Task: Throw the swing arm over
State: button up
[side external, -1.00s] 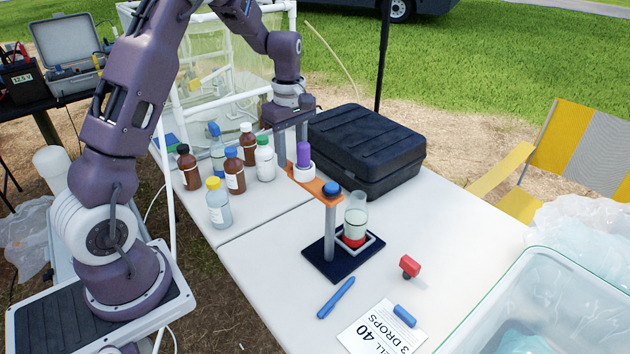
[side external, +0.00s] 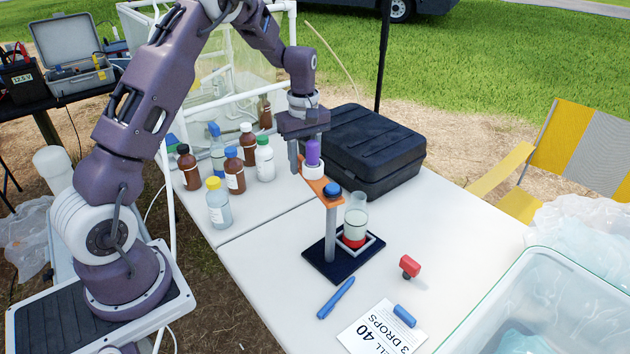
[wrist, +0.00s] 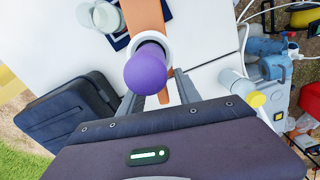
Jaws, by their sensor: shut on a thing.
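The orange swing arm (side external: 321,184) reaches from a blue knob (side external: 332,190) on top of a grey post (side external: 331,232) toward the back left. Its free end carries a white collar with a purple bottle-shaped piece (side external: 313,153) upright in it. My gripper (side external: 305,168) is shut on this free end, its fingers on either side. In the wrist view the purple piece (wrist: 146,70) and white collar sit before my fingers, with the orange arm (wrist: 145,18) beyond. A clear vial (side external: 355,221) with a red base stands on the dark base plate (side external: 325,267), right of the post.
A black case (side external: 365,145) lies close behind and right of the free end. Several bottles (side external: 234,170) stand to the left. The table between is bare.

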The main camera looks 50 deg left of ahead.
jog(key=w+m, duration=0.3)
jog(key=shift+w+d, duration=0.25)
jog(key=shift+d, duration=0.05)
jog(key=w+d+m, duration=0.4)
jog(key=w+m, duration=0.1)
jog(key=shift+d+m, duration=0.2)
jog(key=shift+m, duration=0.2)
jog(key=shift+d, duration=0.1)
jog(key=w+d+m, duration=0.2)
jog(key=d+m, duration=0.3)
jog(key=d, duration=0.1)
jog(key=shift+w+m, duration=0.2)
jog(key=shift+m, duration=0.1)
jog(key=shift+d, duration=0.2)
jog(key=shift+d+m, duration=0.15)
jog(key=shift+m, duration=0.15)
jog(key=o, duration=0.6)
